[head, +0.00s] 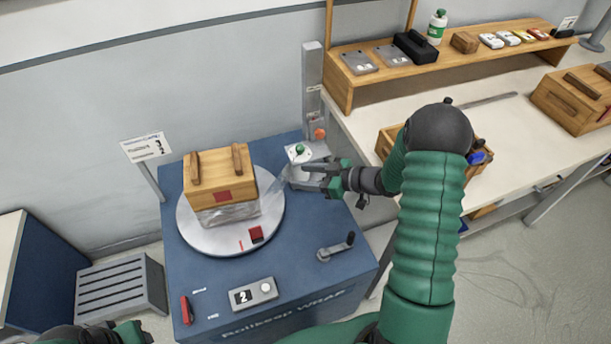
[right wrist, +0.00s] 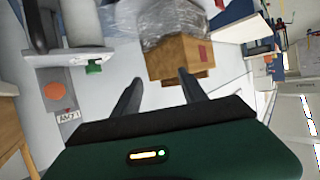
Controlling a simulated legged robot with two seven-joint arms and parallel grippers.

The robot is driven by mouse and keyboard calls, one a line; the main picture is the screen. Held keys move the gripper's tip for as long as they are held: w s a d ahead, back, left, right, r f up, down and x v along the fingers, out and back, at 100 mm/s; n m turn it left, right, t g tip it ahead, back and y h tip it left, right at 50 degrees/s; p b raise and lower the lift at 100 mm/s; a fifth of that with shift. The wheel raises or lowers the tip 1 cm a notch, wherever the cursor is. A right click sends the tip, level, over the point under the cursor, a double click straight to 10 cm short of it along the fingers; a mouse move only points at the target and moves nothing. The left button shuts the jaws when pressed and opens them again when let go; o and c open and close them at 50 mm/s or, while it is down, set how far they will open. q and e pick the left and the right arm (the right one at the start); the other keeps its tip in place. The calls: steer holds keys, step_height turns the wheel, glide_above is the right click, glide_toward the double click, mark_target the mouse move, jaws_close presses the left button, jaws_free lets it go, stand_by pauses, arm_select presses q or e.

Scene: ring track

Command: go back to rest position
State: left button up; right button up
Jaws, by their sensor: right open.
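My right gripper (head: 320,178) is open beside the film post of a blue wrapping machine (head: 300,270). Its two spread fingers also show in the right wrist view (right wrist: 159,78), with nothing between them. A wooden box (head: 222,178) with two handles and a red label stands on the round white turntable (head: 205,238), left of that gripper. Clear film covers the box's lower part; it also shows in the right wrist view (right wrist: 182,58). A strip of film reaches from the box toward the post. Part of my left gripper (head: 115,335) shows at the bottom left edge, its fingers unclear.
A workbench (head: 500,130) with a shelf (head: 385,75) of small items is at the right. An open wooden crate (head: 390,145) is partly behind my right arm. A post (head: 312,85), a crank (head: 337,248) and a sign (head: 147,148) rise around the machine. A grey slatted step (head: 120,290) stands at left.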

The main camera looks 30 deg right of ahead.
stand_by(0.4)
step_height(320, 180, up, 4)
steer(key=a+m+g+h+p, duration=0.2)
steer(key=a+m+g+h, duration=0.1)
steer(key=h, duration=0.4)
steer(key=s+a+m+g, duration=0.1)
steer(key=s+a+g, duration=0.2)
steer(key=s, duration=0.6)
steer(key=s+a+m+g, duration=0.2)
steer(key=s+a, duration=0.6)
steer(key=shift+s+a+r+g+p, duration=0.25)
steer(key=shift+s+r+g+p, duration=0.15)
steer(key=shift+r, duration=0.05)
steer(key=shift+d, duration=0.1)
steer(key=shift+d, duration=0.25)
